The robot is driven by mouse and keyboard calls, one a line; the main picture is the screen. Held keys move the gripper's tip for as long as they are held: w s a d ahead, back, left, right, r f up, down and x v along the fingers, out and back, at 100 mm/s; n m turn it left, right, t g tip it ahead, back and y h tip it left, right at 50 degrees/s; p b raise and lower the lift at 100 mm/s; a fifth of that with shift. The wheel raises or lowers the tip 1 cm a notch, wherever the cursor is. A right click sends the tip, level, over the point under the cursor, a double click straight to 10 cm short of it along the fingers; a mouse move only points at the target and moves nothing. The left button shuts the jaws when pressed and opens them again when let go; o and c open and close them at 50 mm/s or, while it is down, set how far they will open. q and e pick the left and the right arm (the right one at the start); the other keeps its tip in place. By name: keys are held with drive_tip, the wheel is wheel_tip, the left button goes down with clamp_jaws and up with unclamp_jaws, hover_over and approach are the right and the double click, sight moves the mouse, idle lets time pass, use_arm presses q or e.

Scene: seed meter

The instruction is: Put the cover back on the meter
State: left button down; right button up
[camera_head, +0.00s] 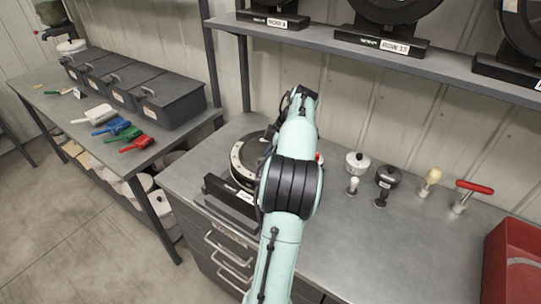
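The seed meter (238,163) is a round dark housing with a pale ring, on a black labelled stand (232,196) at the left end of the grey workbench. One of my pale green arms rises from the bottom middle and hides the meter's right side. I cannot tell which arm it is. Its gripper is hidden behind the arm, so neither its fingers nor anything in them shows. My other gripper is out of view. I cannot make out a separate cover, and it may be behind the arm.
A white-topped round part (357,163), a black knobbed part (388,176), a cream-handled tool (429,182) and a red-handled tool (473,190) stand on the bench (395,250). A red bin (513,265) is at right. A shelf (400,57) of dark discs hangs above. Scoops (110,128) lie on the left table.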

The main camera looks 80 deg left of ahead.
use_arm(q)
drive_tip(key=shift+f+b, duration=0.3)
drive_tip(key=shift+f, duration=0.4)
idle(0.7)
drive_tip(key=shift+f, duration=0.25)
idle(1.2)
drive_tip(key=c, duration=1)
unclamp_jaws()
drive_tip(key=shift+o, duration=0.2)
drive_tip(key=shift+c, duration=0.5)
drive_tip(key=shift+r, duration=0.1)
